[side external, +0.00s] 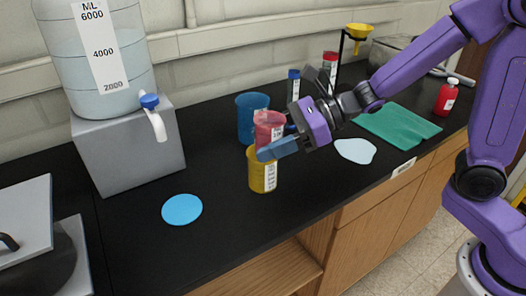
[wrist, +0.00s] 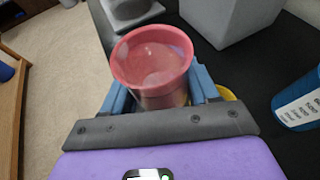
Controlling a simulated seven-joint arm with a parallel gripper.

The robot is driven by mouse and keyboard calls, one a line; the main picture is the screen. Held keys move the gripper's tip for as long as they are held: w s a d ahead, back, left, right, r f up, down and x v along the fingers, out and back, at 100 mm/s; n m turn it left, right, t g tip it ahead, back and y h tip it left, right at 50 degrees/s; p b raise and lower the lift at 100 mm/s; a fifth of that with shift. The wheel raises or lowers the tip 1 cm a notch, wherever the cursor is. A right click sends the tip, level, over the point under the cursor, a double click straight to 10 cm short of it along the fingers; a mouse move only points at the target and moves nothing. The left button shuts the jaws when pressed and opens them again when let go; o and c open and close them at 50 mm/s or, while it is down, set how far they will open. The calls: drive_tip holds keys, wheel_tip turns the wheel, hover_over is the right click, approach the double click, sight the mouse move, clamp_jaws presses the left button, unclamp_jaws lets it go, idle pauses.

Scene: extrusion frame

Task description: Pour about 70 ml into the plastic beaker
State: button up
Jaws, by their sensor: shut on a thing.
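My gripper (side external: 276,147) is shut on a red beaker (side external: 268,127) with a white label. The beaker is held upright or nearly so, above the bench. In the wrist view the red beaker (wrist: 153,60) sits between the blue fingers with its open mouth showing; I cannot tell how much liquid is in it. A yellow beaker (side external: 262,176) with a white label stands on the bench, just below the red one in the side view. A blue beaker (side external: 250,122) stands behind it; it also shows at the right of the wrist view (wrist: 302,103). I cannot tell which is the plastic beaker.
A large carboy (side external: 98,65) with a tap (side external: 152,113) stands on a grey block (side external: 130,150). A blue disc (side external: 182,209), a pale flat patch (side external: 355,150) and a green cloth (side external: 398,125) lie on the bench. A red bottle (side external: 446,97) and a yellow funnel (side external: 359,31) stand at right.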

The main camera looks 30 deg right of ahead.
sight(263, 168)
drive_tip(key=s+a, duration=0.3)
drive_tip(key=s, duration=0.1)
drive_tip(key=shift+w+a+f, duration=0.1)
drive_tip(key=shift+f, duration=2.65)
drive_tip(key=shift+w+f, duration=0.1)
drive_tip(key=shift+f, duration=2.6)
drive_tip(key=shift+w, duration=0.1)
drive_tip(key=shift+w+d+r+m+g+y, duration=0.3)
drive_tip(key=shift+w+m+g, duration=0.1)
drive_tip(key=shift+m, duration=0.3)
drive_tip(key=shift+w+d+r+m+g+y, duration=0.35)
drive_tip(key=shift+r+m, duration=0.3)
drive_tip(key=shift+r, duration=0.45)
drive_tip(key=shift+w+d+r+m+g+y, duration=0.15)
drive_tip(key=shift+w+r+m+y, duration=0.35)
drive_tip(key=shift+r, duration=0.6)
drive_tip(key=shift+w+d+r+m+g+y, duration=0.3)
drive_tip(key=shift+w+r+m, duration=0.2)
drive_tip(key=shift+r+m, duration=0.45)
drive_tip(key=shift+w+d+r+m, duration=0.1)
drive_tip(key=shift+r+m, duration=0.3)
drive_tip(key=shift+r, duration=0.1)
drive_tip(key=shift+y, duration=0.25)
drive_tip(key=shift+f+m+g, duration=0.15)
drive_tip(key=shift+m+g, duration=0.15)
